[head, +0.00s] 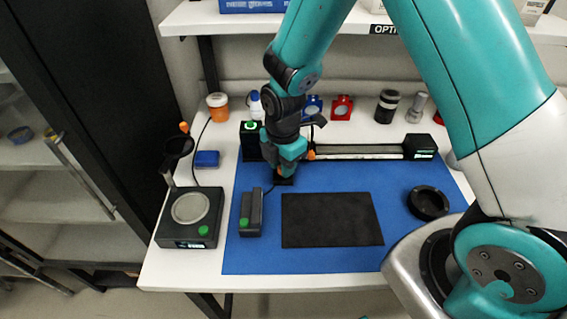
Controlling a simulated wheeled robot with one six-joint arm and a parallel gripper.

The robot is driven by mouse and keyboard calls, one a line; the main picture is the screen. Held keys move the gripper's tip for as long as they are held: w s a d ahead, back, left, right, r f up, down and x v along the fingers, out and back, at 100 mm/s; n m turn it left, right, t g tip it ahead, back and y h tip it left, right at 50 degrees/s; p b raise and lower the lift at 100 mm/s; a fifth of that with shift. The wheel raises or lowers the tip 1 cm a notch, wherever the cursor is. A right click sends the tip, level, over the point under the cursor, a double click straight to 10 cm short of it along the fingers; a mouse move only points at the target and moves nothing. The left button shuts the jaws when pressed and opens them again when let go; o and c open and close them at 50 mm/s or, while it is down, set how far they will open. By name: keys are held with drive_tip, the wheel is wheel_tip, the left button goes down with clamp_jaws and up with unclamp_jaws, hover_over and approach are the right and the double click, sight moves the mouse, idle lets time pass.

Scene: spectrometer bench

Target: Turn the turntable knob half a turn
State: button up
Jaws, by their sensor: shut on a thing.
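My gripper (285,176) points down at the back of the blue mat, just in front of the optical rail. It is shut on a small dark thing at its tips, which appears to be the turntable knob. The fingers hide most of it, so its shape and angle cannot be made out. The turntable itself is also mostly hidden behind my wrist. A small orange part (311,150) shows just right of the gripper, by the rail's left end.
The rail (358,152) runs right to a dark box (420,147). A grey handset (250,214), a black pad (331,220), a black ring (428,203) and a disc-topped device (191,217) stand nearer.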

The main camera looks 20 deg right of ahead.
idle(0.4)
drive_tip(key=o, duration=0.9)
wheel_tip(320, 180, up, 18)
drive_tip(key=shift+f+b, duration=0.2)
drive_tip(key=shift+b, duration=0.65)
